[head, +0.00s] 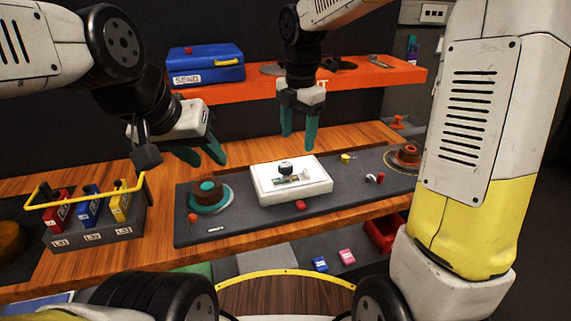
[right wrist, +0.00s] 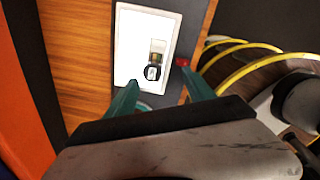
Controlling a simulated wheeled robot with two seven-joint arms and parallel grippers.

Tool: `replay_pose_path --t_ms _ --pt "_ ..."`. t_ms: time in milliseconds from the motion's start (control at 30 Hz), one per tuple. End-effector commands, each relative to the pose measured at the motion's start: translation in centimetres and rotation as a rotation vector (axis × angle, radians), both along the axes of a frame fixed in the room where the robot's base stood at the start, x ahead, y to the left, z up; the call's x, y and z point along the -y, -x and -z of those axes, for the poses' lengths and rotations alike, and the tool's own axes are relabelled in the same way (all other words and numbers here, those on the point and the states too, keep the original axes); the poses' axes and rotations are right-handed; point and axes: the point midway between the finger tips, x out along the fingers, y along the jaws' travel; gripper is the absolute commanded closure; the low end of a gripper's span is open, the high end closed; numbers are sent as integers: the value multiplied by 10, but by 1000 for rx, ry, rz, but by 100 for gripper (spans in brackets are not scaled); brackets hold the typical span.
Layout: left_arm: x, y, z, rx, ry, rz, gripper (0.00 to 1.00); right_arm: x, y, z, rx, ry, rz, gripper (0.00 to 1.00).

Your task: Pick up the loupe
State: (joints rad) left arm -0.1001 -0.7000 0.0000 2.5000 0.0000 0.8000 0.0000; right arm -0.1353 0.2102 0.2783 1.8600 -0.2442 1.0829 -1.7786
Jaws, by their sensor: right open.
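The loupe (head: 286,168) is a small dark cylinder on the white light panel (head: 318,187), beside or on a small film strip (head: 291,179). In the right wrist view the loupe (right wrist: 153,72) shows as a black ring with a clear centre, at the lower end of the strip (right wrist: 158,51). My right gripper (head: 299,144) is open and empty, pointing down above and behind the panel. In its wrist view its green fingertips (right wrist: 158,88) are apart, with the loupe in the gap's line of sight. My left gripper (head: 209,162) is open and empty, left of the panel.
A dark console holds a brown knob on a teal ring (head: 208,193), a red button (head: 301,205) and small controls at right. A caddy of coloured boxes (head: 95,232) stands at left. The orange shelf (head: 350,82) behind carries a blue case (head: 205,65).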

Motion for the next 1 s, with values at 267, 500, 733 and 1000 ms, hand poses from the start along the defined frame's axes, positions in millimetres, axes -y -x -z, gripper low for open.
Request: replay_pose_path --t_ms 267,500,733,1000 --pt "0 0 0 0 0 0 64 -27 -24 31 -66 31 -367 38" --pt "0 0 0 0 0 0 64 -28 -22 57 -69 32 -379 38" --pt "0 0 0 0 0 0 64 -30 -15 89 -70 33 -379 38" --pt "0 0 0 0 0 0 64 -30 -17 108 -66 31 -375 38"
